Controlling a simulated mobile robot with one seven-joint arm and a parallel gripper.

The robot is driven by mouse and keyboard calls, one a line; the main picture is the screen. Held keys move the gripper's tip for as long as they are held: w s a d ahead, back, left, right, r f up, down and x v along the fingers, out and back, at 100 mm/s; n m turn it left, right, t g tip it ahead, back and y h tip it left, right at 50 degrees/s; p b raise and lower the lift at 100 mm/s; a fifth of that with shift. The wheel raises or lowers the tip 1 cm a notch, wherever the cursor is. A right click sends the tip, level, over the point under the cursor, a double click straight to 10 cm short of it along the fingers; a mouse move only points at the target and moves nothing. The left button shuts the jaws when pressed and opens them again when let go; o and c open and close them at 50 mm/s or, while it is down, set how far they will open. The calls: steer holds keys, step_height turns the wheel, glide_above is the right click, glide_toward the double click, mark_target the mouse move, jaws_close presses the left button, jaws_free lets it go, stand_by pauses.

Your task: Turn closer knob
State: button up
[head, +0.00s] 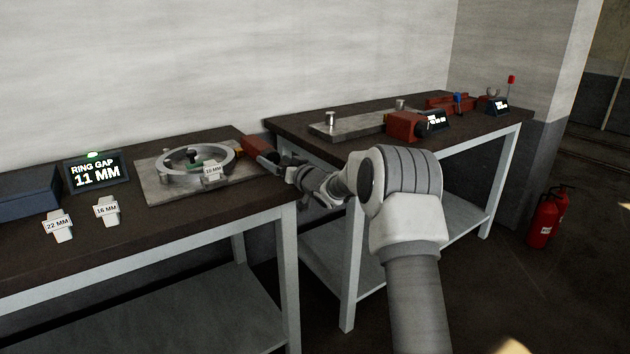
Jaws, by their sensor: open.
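A metal ring (229,160) lies on a grey plate (152,188) on the near left bench. A red block (254,147) stands at the plate's right end. A dark part, possibly its knob, shows on the block's right side, but my gripper partly hides it. My gripper (279,161) is open, just right of the red block, at the bench's right edge. I cannot tell whether its fingers are around the knob or touching it. A display (97,173) behind the plate's left side reads "RING GAP 11 MM" with a green light on top.
White tags (58,225) marked 22 MM and 16 MM lie left; another tag (212,172) is at the ring. A blue box (24,192) stands far left. The right bench (291,123) holds another red block (400,126) and plate. Fire extinguishers (543,220) stand right.

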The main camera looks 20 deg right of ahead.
steer(key=p+v, duration=0.3)
steer(key=v, duration=1.4)
steer(key=shift+r, duration=0.1)
